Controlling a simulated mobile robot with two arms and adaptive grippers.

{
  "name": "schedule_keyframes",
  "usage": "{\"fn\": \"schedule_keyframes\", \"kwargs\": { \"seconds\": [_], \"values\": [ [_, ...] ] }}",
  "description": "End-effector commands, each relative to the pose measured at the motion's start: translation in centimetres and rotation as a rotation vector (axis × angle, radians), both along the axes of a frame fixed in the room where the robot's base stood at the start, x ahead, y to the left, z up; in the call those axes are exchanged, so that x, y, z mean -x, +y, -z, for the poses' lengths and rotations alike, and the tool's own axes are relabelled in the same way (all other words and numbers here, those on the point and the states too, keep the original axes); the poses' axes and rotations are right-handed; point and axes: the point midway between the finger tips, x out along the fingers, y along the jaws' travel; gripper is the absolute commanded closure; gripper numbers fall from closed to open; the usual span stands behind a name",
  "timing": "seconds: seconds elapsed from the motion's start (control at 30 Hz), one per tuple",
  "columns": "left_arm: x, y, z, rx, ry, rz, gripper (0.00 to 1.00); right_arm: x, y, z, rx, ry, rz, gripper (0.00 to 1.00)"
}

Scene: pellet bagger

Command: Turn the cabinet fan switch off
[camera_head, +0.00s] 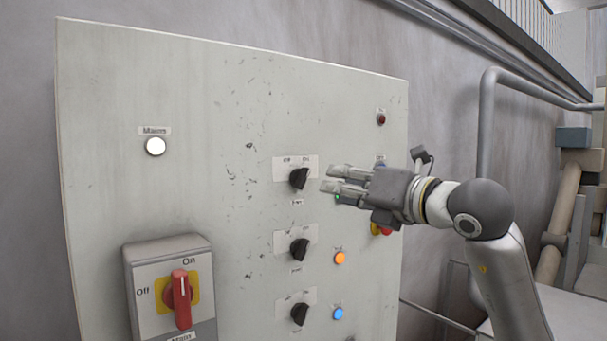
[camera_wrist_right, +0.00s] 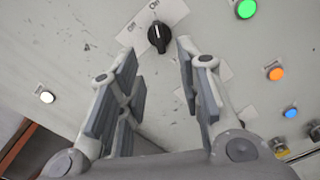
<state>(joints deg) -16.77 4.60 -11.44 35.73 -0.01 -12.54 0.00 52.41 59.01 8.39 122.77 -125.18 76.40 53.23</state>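The grey cabinet panel (camera_head: 190,95) carries a column of three black rotary knobs: a top knob (camera_head: 299,178), a middle knob (camera_head: 299,249) and a bottom knob (camera_head: 299,314). The top plate reads Off and On; the small names under the knobs are too small to read, so I cannot tell which is the fan switch. My right gripper (camera_head: 327,179) is just right of the top knob, fingers pointing at it. In the right wrist view a black knob (camera_wrist_right: 159,37) with a white pointer line lies beyond the gap between the open, empty fingers. My left gripper is out of view.
A red main switch (camera_head: 181,299) sits on a yellow plate at the lower left, under a white lamp (camera_head: 155,146). An orange lamp (camera_head: 340,258) and a blue lamp (camera_head: 337,313) are right of the lower knobs. A grey pipe rail (camera_head: 487,120) stands right of the panel.

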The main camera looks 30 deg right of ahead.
Motion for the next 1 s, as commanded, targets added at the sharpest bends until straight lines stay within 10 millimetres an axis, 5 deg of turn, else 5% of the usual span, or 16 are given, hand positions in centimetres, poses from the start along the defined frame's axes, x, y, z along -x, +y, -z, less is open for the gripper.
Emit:
{"fn": "schedule_keyframes", "kwargs": {
  "seconds": [0.23,0.5,1.0],
  "values": [
    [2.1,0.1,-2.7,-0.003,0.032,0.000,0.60,-4.5,0.5,-0.3,-0.005,0.008,-0.008,0.67],
    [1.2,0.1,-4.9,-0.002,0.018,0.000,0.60,-8.9,0.8,-0.2,-0.005,0.006,-0.007,0.67],
    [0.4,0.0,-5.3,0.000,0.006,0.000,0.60,-10.2,0.9,0.2,-0.002,0.004,-0.006,0.72]
  ]
}}
